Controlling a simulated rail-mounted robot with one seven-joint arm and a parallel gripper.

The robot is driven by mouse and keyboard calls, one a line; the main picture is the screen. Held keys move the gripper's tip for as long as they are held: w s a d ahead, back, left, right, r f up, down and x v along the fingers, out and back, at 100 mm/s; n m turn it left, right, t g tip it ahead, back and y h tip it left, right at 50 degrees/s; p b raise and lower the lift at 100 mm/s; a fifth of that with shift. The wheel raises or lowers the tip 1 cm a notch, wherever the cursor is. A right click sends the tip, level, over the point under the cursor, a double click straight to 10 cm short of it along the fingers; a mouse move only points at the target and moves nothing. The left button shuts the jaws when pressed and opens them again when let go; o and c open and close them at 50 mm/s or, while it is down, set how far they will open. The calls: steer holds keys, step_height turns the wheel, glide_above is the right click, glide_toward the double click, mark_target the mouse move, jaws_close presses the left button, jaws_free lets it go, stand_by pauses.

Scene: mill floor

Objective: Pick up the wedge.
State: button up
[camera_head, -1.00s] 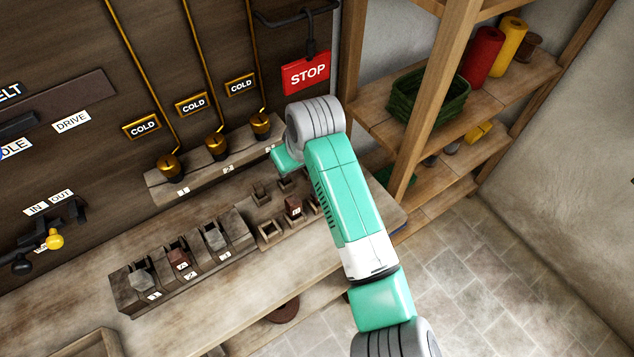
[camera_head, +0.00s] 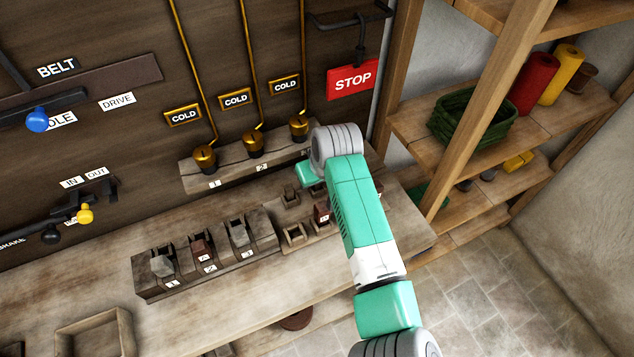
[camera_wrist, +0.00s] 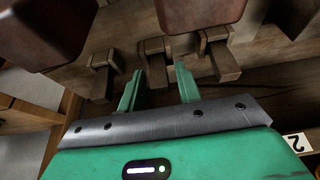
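My gripper (camera_wrist: 160,80) shows two green fingers in the wrist view, apart from each other. A small brown wooden piece (camera_wrist: 156,66) stands at the gap between the fingertips; I see no clear contact with either finger. Similar wooden pieces stand to its left (camera_wrist: 103,76) and right (camera_wrist: 221,56). I cannot tell for certain which of these is the wedge. In the head view, my green gripper body (camera_head: 308,173) is over the back of the bench, and its fingers are hidden.
A rack (camera_head: 214,264) with several numbered slots stands on the bench (camera_head: 330,275), left of my arm. Brass valves (camera_head: 253,141) line the back. A STOP sign (camera_head: 352,81) hangs behind. Shelves with a green basket (camera_head: 474,118) stand right. Dark red blocks (camera_wrist: 200,12) crowd the wrist view's top.

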jaws_close()
step_height(320, 180, up, 18)
steer(key=p, duration=0.2)
steer(key=shift+p, duration=0.4)
